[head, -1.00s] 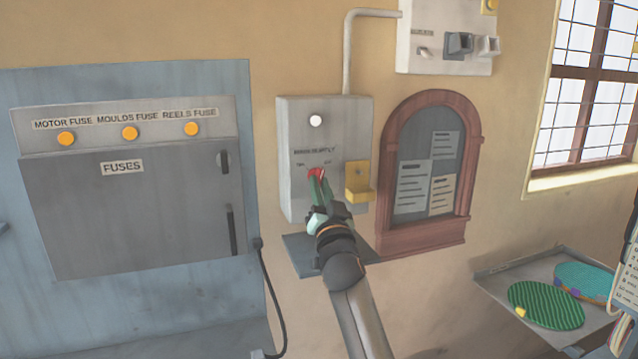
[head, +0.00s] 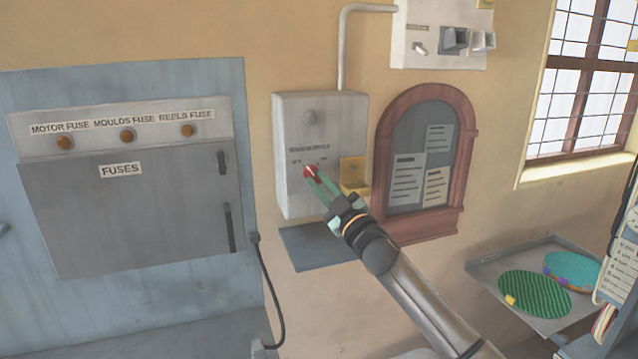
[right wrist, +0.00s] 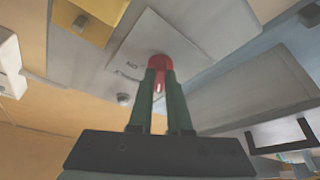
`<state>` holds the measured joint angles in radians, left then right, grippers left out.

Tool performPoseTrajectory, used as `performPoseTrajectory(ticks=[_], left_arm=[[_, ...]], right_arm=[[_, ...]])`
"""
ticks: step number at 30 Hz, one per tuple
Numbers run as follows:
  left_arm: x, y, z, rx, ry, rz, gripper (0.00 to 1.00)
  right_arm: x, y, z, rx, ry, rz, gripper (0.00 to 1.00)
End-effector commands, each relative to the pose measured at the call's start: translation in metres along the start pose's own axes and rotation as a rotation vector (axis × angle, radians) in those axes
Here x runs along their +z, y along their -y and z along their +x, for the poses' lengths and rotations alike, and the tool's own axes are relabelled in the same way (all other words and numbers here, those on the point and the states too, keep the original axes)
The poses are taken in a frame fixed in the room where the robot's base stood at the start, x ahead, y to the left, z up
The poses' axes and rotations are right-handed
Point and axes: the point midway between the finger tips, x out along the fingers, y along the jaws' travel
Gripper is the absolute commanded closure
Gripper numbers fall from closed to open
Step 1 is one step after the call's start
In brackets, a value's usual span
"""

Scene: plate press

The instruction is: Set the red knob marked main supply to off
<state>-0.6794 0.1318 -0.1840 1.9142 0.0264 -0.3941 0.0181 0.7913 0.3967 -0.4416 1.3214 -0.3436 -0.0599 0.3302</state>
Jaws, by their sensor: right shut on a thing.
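The red knob (head: 310,172) is on the front of the grey main supply box (head: 345,125) on the wall. Small labels sit above the knob to either side; the left one appears to read off. The knob looks turned toward that left label. My right gripper (head: 315,179) is shut on the knob, its green fingers reaching in from the lower right. The right wrist view shows the red knob (right wrist: 174,62) between the fingertips (right wrist: 160,76), with a pale mark on it. My left gripper is not in view.
A yellow bracket (head: 353,172) is on the box just right of the knob. A small grey shelf (head: 315,250) is below. The fuses cabinet (head: 130,215) with dim orange lamps is left, an arched notice board (head: 465,190) right. A tray (head: 490,272) holds round plates.

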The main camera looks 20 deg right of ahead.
Motion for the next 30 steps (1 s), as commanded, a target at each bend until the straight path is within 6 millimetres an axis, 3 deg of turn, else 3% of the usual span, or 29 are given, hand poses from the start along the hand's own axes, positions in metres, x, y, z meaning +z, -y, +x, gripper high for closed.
performPoseTrajectory(ticks=[12, 29, 30], left_arm=[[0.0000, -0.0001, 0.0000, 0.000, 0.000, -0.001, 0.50], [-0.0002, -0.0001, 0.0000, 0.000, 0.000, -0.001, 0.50], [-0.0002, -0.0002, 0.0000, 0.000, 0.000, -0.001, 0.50]], right_arm=[[-0.0010, -0.0032, 0.0004, -0.071, -0.001, -0.176, 1.00], [-0.0016, -0.0033, 0.0006, -0.081, -0.002, -0.202, 1.00], [-0.0016, -0.0033, 0.0006, -0.081, -0.002, -0.202, 0.80]])
